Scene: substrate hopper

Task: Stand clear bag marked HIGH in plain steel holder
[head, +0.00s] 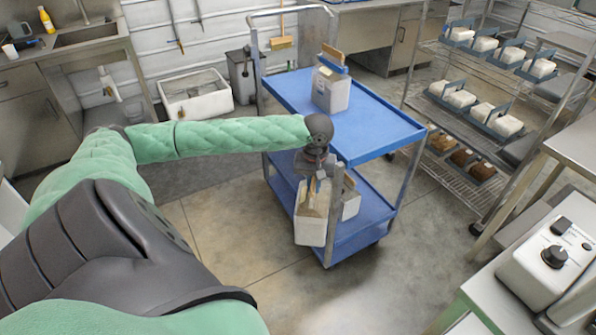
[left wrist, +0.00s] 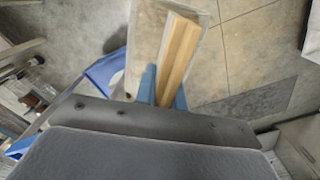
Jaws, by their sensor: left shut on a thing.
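My left gripper (head: 318,178) is shut on the top of a clear bag (head: 311,226) with pale contents, which hangs below it in front of the blue cart. In the left wrist view the bag (left wrist: 146,45) lies beyond the gripper, with a wooden strip (left wrist: 179,58) and a blue piece (left wrist: 147,85) at its top. The fingertips are hidden there by the dark gripper body. I cannot read any HIGH mark. On the wire rack, bags (head: 506,125) stand in blue-grey holders; I cannot single out a plain steel holder. My right gripper is not in view.
The blue cart's top (head: 385,125) carries another bag (head: 330,92) with a blue clip; more pale bag (head: 351,203) shows at its lower shelf. A steel bench with a device (head: 555,256) stands at right. The floor (head: 400,225) between cart and bench is clear.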

